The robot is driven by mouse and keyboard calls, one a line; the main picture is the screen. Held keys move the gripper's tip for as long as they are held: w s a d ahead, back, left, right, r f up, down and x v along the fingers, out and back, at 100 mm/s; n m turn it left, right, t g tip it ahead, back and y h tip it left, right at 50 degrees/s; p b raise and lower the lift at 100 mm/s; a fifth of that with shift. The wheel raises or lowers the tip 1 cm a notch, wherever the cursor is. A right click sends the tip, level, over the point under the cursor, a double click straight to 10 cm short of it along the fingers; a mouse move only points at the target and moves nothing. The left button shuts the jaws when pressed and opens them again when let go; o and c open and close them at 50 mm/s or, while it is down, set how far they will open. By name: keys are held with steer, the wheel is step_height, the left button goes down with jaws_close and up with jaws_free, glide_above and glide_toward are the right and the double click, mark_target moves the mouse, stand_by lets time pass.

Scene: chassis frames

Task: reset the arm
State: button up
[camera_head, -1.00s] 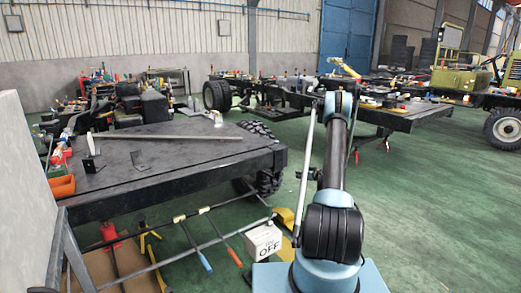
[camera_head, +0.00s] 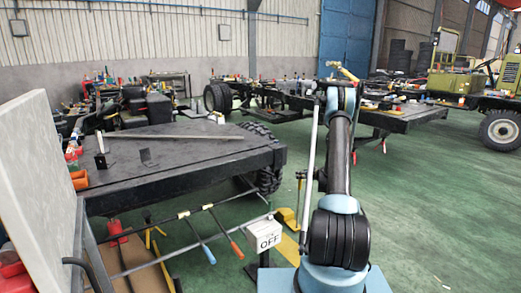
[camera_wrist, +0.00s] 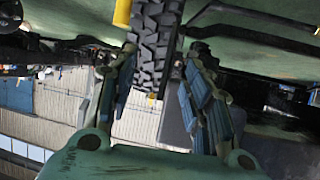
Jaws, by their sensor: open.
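My arm (camera_head: 340,160) stands upright at centre right in the head view, its upper end bent at the blue joint near the yellow-tipped tool on the far chassis. My gripper (camera_wrist: 162,62) shows in the wrist view, its two grey-green fingers wide apart with nothing held between them. The wrist picture is upside down. A black treaded tyre (camera_wrist: 155,45) shows in the gap between the fingers, behind them. I cannot make out the gripper's fingers in the head view.
A dark flatbed (camera_head: 185,160) with a metal bar and brackets stands left of my arm. A pale panel (camera_head: 35,170) rises at far left. Green floor (camera_head: 440,210) is open on the right.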

steer(key=s+a+r+g, duration=0.1)
steer(key=s+a+r, duration=0.3)
steer(key=r, duration=0.6)
steer(key=s+a+r+m+g+h, duration=0.1)
steer(key=s+a+r+g, duration=0.15)
steer(key=s+r, duration=0.75)
steer(key=s+a+r+g, duration=0.2)
steer(key=s+a+r, duration=0.3)
steer(key=s, duration=0.8)
steer(key=s+d+f+m+g+h, duration=0.1)
steer(key=s+d+f+g+h, duration=0.1)
steer(key=s, duration=1.8)
steer(key=s+d+f+m+g+h, duration=0.2)
steer(key=s, duration=1.8)
steer(key=shift+s+f, duration=0.15)
steer(key=shift+s, duration=0.15)
steer(key=shift+w, duration=0.15)
steer(key=shift+w+f, duration=0.2)
steer(key=shift+w, duration=0.15)
